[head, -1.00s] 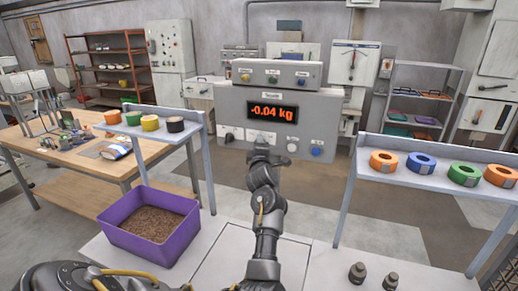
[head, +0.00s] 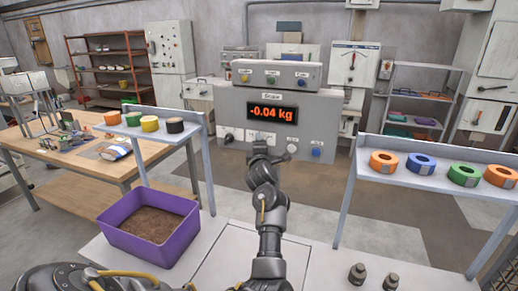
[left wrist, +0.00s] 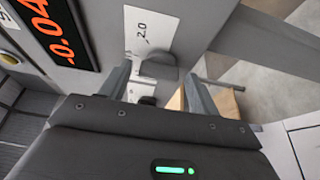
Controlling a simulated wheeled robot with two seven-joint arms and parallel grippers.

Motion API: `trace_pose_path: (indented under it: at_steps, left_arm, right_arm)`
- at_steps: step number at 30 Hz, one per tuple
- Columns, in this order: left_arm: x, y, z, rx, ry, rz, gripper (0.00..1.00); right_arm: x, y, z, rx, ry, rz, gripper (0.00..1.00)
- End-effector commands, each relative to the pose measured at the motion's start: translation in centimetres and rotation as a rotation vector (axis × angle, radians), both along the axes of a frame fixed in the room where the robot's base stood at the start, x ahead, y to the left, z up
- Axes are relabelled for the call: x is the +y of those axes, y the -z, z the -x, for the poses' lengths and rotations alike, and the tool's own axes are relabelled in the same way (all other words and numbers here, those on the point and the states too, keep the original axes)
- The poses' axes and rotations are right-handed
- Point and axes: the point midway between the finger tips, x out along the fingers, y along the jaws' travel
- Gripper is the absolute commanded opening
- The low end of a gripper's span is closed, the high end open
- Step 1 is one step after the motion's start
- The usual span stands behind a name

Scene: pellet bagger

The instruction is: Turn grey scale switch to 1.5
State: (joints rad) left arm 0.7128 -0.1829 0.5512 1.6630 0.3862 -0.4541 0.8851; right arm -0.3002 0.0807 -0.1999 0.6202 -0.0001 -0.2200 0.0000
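The grey scale box (head: 232,108) stands at the centre back with its orange display (head: 272,113) reading -0.04 kg. My left gripper (head: 259,143) is up against the lower front of the box, just below the display, and hides part of the panel there. In the left wrist view a rounded grey switch (left wrist: 157,66) sits below a white plate (left wrist: 148,30) marked 2.0. The fingers of the left gripper (left wrist: 157,80) stand apart on either side of the switch, with visible gaps. The switch's pointer position is not clear. My right gripper is not in view.
A blue knob (head: 316,152) is to the right on the same panel. A purple bin (head: 150,238) of brown pellets stands at lower left. Shelves with tape rolls flank the box on the left (head: 180,137) and right (head: 447,179). Two small weights (head: 357,273) sit at lower right.

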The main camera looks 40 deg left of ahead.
Motion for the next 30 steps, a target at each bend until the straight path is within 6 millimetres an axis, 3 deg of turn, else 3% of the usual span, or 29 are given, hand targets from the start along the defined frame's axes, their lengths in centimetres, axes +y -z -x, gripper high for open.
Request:
trace_pose_path:
  at_steps: [17, 30]
  left_arm:
    - [0.07, 0.04, 0.04, 0.026, -0.001, -0.073, 0.65]
    - [0.20, 0.71, 0.26, 0.297, 0.002, -0.853, 0.65]
  right_arm:
    - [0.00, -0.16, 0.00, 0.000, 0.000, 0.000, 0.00]
    - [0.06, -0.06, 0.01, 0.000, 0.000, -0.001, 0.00]
